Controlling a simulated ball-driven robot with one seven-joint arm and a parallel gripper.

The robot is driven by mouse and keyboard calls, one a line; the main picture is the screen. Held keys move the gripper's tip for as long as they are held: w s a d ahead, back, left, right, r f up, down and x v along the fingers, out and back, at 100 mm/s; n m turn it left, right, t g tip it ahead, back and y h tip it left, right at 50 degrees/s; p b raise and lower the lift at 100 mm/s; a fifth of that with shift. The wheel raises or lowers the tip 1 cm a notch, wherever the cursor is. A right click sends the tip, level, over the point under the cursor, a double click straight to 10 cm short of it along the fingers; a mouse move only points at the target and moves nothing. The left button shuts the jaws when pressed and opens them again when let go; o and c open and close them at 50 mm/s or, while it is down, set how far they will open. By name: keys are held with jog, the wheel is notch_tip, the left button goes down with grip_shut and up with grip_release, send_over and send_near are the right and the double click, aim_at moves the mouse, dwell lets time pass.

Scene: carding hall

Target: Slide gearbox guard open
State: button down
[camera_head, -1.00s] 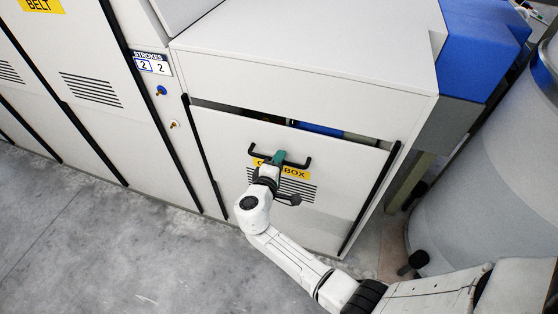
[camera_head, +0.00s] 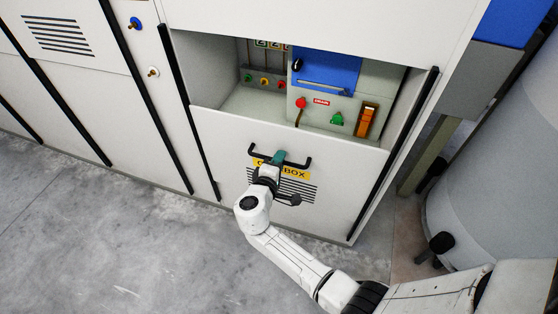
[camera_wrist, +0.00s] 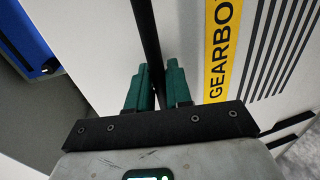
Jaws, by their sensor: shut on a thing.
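The gearbox guard (camera_head: 225,135) is a white panel with a black bar handle (camera_head: 300,165), a yellow label and vent slots. In the head view it sits low, and a wide opening shows above its top edge. My gripper (camera_head: 278,158) has green fingertips and is shut on the handle, near its middle. In the wrist view the black handle bar (camera_wrist: 146,35) runs between the green fingers of my gripper (camera_wrist: 153,85). The yellow label (camera_wrist: 221,50) reading "GEARBO" lies just to the right. My gripper covers part of the label in the head view.
Inside the opening are a blue panel (camera_head: 325,72), a red knob (camera_head: 300,103), a green knob (camera_head: 337,118) and an orange switch (camera_head: 367,119). Black rails (camera_head: 400,150) flank the guard. A large grey drum (camera_head: 490,190) stands at the right. Concrete floor is clear at the left.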

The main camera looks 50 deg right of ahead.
aim_at(283, 180)
notch_tip(283, 180, down, 15)
jog(key=b, duration=1.2)
jog(key=shift+r, duration=0.1)
jog(key=c, duration=1.2)
grip_release()
jog(key=p+v, duration=0.2)
jog(key=v, duration=0.9)
jog(key=shift+p, duration=0.3)
